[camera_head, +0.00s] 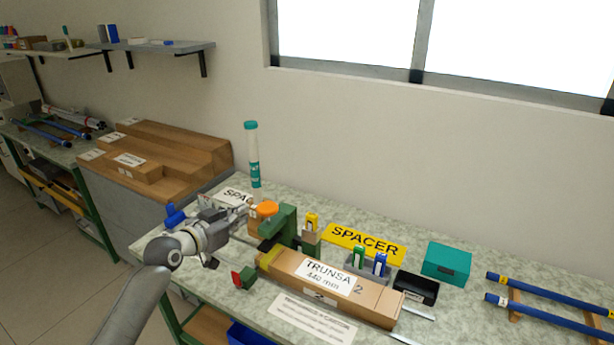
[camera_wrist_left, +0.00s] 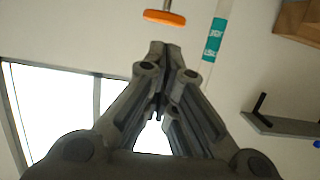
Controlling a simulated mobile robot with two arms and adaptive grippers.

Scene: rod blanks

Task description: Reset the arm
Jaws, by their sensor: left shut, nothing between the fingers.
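My left arm comes in from the lower left of the head view. Its gripper (camera_head: 246,212) is above the left part of the workbench, next to the orange knob (camera_head: 265,208) of a green fixture (camera_head: 283,226). In the left wrist view the two fingers (camera_wrist_left: 165,47) come together at their tips with nothing between them. The orange knob also shows there, just above the tips (camera_wrist_left: 164,17), apart from them in the picture. My right arm and gripper are not in view.
A long cardboard box labelled TRUNSA (camera_head: 345,295) lies on the workbench. A white tube with teal cap (camera_head: 253,160) stands behind my gripper. A yellow SPACER sign (camera_head: 364,243), a teal box (camera_head: 446,262) and blue rods (camera_head: 540,285) are to the right.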

